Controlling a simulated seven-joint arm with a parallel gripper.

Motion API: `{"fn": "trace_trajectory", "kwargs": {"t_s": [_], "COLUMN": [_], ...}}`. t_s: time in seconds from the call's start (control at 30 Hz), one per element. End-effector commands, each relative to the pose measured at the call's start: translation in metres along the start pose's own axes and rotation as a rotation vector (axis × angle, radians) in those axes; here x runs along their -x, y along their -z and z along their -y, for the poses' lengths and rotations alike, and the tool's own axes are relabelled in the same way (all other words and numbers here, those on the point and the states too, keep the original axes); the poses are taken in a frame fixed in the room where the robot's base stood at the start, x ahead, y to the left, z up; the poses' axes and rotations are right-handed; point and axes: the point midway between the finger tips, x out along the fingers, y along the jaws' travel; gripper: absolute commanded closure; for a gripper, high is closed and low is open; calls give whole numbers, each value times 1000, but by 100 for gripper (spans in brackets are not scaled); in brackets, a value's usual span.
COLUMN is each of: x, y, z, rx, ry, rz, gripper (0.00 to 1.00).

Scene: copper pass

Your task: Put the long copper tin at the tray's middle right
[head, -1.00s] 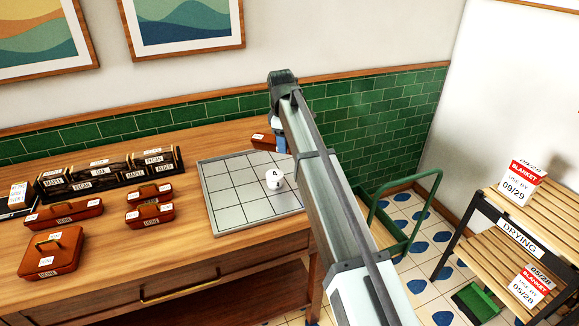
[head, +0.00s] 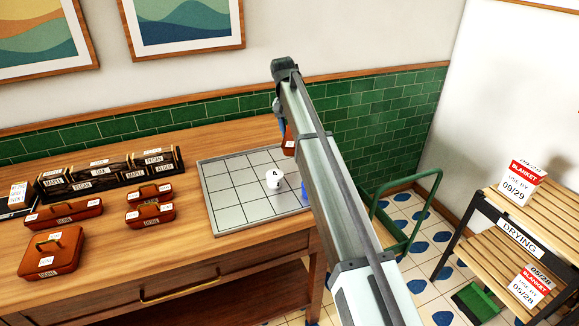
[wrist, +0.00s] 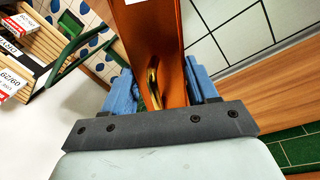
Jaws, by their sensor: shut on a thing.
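The long copper tin (wrist: 155,35) has a brass handle and a white label partly cut off at the top of the wrist view. My gripper (wrist: 163,90) is shut on it, with a blue finger on either side. In the head view only a small part of the tin (head: 289,141) shows beside my arm; the rest is hidden. The grey gridded tray (head: 212,205) lies on the wooden counter. The tin appears raised near the tray's right edge; its exact height is unclear.
Several copper tins, including a large one (head: 50,252), and a dark labelled rack (head: 110,172) stand to the left. A green cart (head: 405,215) and drying shelf (head: 520,240) stand right of the counter.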

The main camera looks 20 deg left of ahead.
Motion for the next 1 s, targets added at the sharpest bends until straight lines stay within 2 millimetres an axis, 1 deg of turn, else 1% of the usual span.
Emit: {"fn": "trace_trajectory", "kwargs": {"t_s": [0.03,0.4,1.0], "x": [1,4,6], "y": [3,4,-2], "z": [1,6,9], "rx": [-68,-596,-1441], "ry": [1,4,9], "rz": [10,93,222], "gripper": [100,100,100]}}
